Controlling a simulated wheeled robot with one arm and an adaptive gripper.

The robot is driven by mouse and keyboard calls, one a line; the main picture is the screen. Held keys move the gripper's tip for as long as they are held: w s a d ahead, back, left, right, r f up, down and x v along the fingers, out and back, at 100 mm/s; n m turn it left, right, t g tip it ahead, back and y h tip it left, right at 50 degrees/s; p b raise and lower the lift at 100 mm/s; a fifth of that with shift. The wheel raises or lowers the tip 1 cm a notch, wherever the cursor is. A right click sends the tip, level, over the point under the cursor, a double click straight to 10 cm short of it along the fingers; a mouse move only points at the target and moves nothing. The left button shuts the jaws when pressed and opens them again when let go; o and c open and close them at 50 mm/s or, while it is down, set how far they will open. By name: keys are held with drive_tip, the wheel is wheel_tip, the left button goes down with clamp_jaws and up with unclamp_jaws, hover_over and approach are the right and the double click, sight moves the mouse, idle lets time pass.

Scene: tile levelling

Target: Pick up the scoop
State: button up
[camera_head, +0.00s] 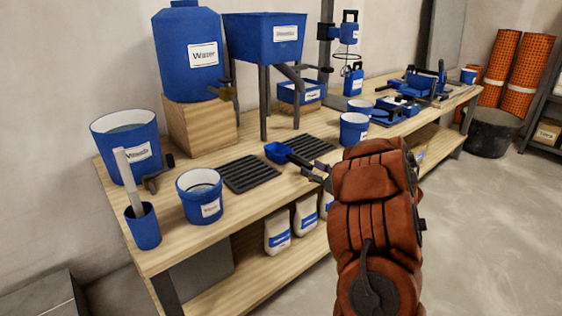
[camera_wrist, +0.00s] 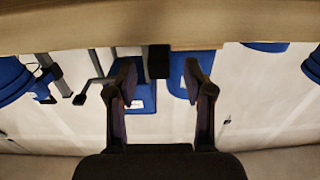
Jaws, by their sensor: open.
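The scoop (camera_head: 278,152) has a blue bowl and a dark handle that points towards my gripper. It is at the workbench's front part, beside a black slatted mat. My gripper (camera_head: 313,173) is open at the handle end, near the bench's front edge. In the wrist view my gripper (camera_wrist: 162,78) has its two fingers spread. A dark block, which looks like the end of the scoop's handle (camera_wrist: 158,62), shows between the fingertips. The fingers do not clearly touch it. The scoop's bowl cannot be made out in the wrist view.
The wooden workbench (camera_head: 265,202) has two black slatted mats (camera_head: 250,174). A blue bucket (camera_head: 200,197) stands left of them, and another blue container (camera_head: 354,129) stands to the right. A water tank (camera_head: 188,55) and hopper (camera_head: 265,40) stand behind. White bags (camera_head: 278,232) are on the lower shelf.

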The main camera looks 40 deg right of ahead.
sight(293, 157)
drive_tip(key=shift+w, duration=0.5)
drive_tip(key=shift+w+d+b, duration=0.25)
drive_tip(key=shift+w+b, duration=0.2)
drive_tip(key=shift+w, duration=0.1)
drive_tip(key=w+b, duration=0.2)
drive_tip(key=w, duration=0.2)
drive_tip(key=shift+w+a+r, duration=0.1)
drive_tip(key=shift+a, duration=0.05)
drive_tip(key=shift+w+r, duration=0.1)
drive_tip(key=shift+w, duration=0.1)
clamp_jaws()
